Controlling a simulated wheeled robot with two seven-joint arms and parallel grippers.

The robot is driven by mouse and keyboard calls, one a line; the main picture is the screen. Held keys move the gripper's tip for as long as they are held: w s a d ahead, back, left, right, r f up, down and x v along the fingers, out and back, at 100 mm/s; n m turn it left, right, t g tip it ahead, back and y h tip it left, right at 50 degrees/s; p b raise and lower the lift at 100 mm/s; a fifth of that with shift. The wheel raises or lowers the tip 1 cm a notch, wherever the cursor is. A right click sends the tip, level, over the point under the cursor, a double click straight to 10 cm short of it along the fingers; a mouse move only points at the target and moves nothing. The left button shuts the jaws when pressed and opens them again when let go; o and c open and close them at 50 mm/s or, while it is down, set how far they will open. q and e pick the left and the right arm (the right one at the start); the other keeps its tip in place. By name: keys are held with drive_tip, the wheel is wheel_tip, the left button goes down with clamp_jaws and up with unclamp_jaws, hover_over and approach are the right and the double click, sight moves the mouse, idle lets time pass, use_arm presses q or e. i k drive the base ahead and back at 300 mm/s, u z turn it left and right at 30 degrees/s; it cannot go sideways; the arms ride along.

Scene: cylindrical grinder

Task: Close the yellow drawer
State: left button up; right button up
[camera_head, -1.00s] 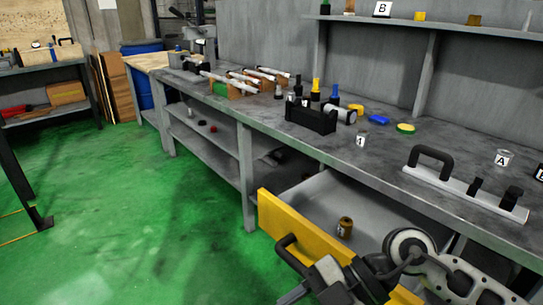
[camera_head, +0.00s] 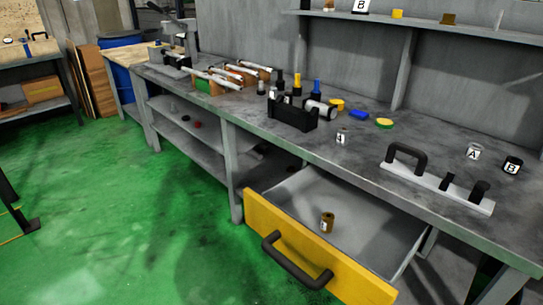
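The yellow drawer (camera_head: 350,272) is pulled out from under the grey workbench (camera_head: 345,165) at the lower middle. Its yellow front carries a black bar handle (camera_head: 296,262), and nothing touches the handle. A small brass-coloured cylinder (camera_head: 327,222) stands inside the drawer on its grey floor. Neither of my grippers is in the head view.
On the bench top stand a black block holder (camera_head: 292,115), a white bar with a black handle (camera_head: 436,185) and labelled jars (camera_head: 473,152). A lower shelf (camera_head: 200,140) is left of the drawer. The green floor (camera_head: 130,230) in front is clear.

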sight(372, 242)
drive_tip(key=k, duration=0.5)
drive_tip(key=u, duration=1.35)
drive_tip(key=i, duration=1.1)
drive_tip(key=z, duration=1.9)
drive_tip(key=i, duration=0.5)
drive_tip(key=u, duration=0.05)
